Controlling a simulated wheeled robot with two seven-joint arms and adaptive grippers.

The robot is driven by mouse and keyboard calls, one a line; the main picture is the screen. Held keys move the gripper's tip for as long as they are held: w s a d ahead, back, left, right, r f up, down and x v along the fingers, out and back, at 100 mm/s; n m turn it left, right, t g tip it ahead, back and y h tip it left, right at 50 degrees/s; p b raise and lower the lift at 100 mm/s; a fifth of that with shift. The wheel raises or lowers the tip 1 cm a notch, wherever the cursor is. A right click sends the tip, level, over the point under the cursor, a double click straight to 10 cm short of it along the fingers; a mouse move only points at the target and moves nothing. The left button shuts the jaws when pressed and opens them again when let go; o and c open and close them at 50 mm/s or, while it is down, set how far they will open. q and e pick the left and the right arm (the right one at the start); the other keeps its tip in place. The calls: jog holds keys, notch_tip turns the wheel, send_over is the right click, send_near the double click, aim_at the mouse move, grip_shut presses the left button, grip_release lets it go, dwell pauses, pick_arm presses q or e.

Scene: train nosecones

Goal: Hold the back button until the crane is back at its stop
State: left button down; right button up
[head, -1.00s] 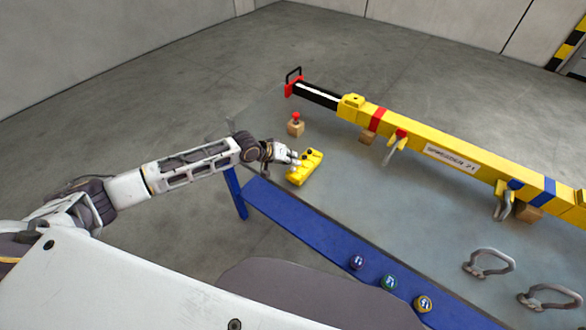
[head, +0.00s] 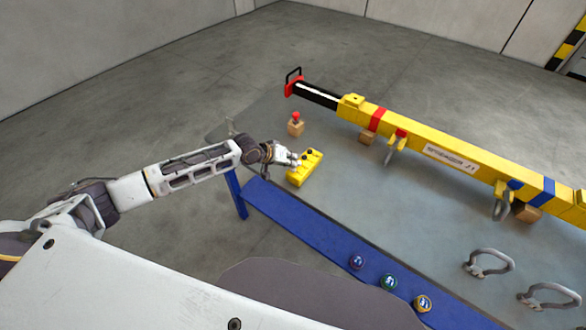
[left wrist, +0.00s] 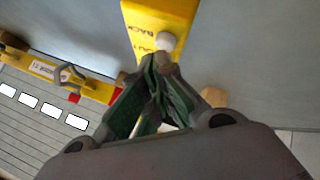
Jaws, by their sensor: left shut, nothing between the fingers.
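My left gripper (head: 291,158) is shut and empty at the box's left side. In the left wrist view the box (left wrist: 150,14) carries the words OUT and BACK and a pale round button (left wrist: 166,41). The left fingertips (left wrist: 160,66) are right by that button; I cannot tell whether they touch or press it. A long yellow beam (head: 410,142) with a black and white section and a red end lies at the back; I cannot tell if it is the crane. My right gripper is not in view.
A red button on a wooden block (head: 296,126) stands behind the box. Grey shackles (head: 488,263) lie at the right. The table between box and shackles is clear.

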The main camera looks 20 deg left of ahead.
pick_arm(q)
jog(key=shift+f, duration=0.5)
dwell(1.3)
jog(key=shift+r, duration=0.2)
dwell(1.9)
jog(key=shift+r+p, duration=0.7)
jog(key=shift+p, duration=0.3)
jog(key=shift+r+p, duration=1.4)
jog(key=shift+r, duration=0.05)
jog(key=shift+r+p, duration=0.65)
jog(key=shift+r, duration=0.45)
